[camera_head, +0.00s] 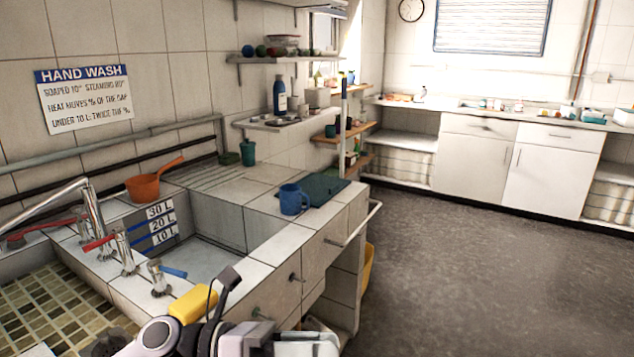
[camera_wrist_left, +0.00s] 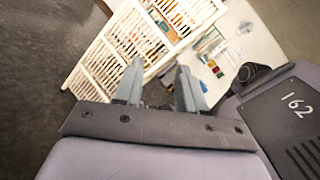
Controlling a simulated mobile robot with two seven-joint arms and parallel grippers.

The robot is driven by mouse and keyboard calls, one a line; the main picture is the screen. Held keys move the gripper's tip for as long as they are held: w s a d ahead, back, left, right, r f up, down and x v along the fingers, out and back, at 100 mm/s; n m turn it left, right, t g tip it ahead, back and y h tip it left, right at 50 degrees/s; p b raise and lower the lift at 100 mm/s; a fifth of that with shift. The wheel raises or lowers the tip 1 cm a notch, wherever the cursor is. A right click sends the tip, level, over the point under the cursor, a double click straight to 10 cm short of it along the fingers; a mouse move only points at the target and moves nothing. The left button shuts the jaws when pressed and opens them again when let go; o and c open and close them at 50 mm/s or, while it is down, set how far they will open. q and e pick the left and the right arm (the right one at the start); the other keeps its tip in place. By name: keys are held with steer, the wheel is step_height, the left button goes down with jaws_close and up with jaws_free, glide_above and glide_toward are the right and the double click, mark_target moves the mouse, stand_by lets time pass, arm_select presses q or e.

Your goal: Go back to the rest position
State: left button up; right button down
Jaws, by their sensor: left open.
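My left gripper (camera_head: 290,343) shows at the bottom edge of the head view, partly cut off, in front of the sink unit. In the left wrist view its two grey fingers (camera_wrist_left: 159,84) stand apart, with nothing held between them. My right gripper is in neither view.
The tiled sink (camera_head: 205,260) lies just beyond my left arm, with taps on its near side. A yellow sponge-like block (camera_head: 194,304) lies on the near rim. An orange pan (camera_head: 146,187) and a blue mug (camera_head: 293,200) stand on the counter. Open floor (camera_head: 470,270) lies right.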

arm_select(q)
steer(key=w+a+f+n+t+y+p, duration=0.15)
steer(key=a+f+n+t+y, duration=0.6)
steer(key=n, duration=0.85)
steer(key=w+a+f+n+t+y+p, duration=0.1)
steer(key=w+a+f+n+t+y, duration=0.2)
steer(key=n+t, duration=1)
steer(key=s+a+f+n+g+y, duration=0.3)
steer(key=s+a+f+n+g, duration=0.1)
steer(key=s+f+n, duration=0.4)
steer(key=s+a+f+n+g+y+p, duration=0.1)
steer(key=s+a+f+n+g+y, duration=0.2)
steer(key=s+a+f+n+g, duration=0.2)
step_height(320, 180, down, 4)
steer(key=s+n, duration=0.2)
steer(key=shift+s+a+r+n, duration=0.15)
steer(key=shift+s+a+n, duration=0.1)
steer(key=shift+s+n, duration=0.15)
steer(key=shift+w+g, duration=0.1)
steer(key=shift+g, duration=0.15)
